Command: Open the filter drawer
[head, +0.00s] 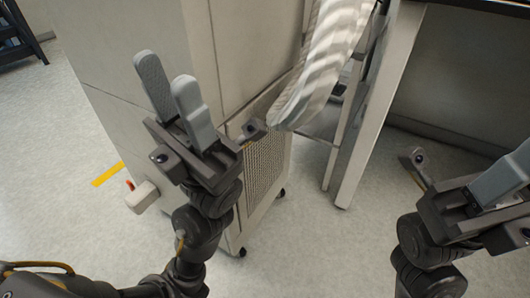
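A beige wheeled cabinet (135,50) stands in the middle left of the head view. Its front has a tall upper panel (255,50) and a perforated grille (265,175) below a seam. I cannot tell which part is the filter drawer; no drawer is seen pulled out. My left gripper (164,70) points up in front of the cabinet's side, its two grey fingers apart with nothing seen between them. It hides part of the cabinet's lower corner. My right gripper (510,165) is at the right edge, cut off by the frame, so its opening is unclear.
A pale striped, hose-like thing (320,65) hangs by the cabinet front. A bench with a pale leg (372,110) stands to its right. A small white box (142,197) sticks out low at the cabinet's left. Free floor (310,245) lies between my arms.

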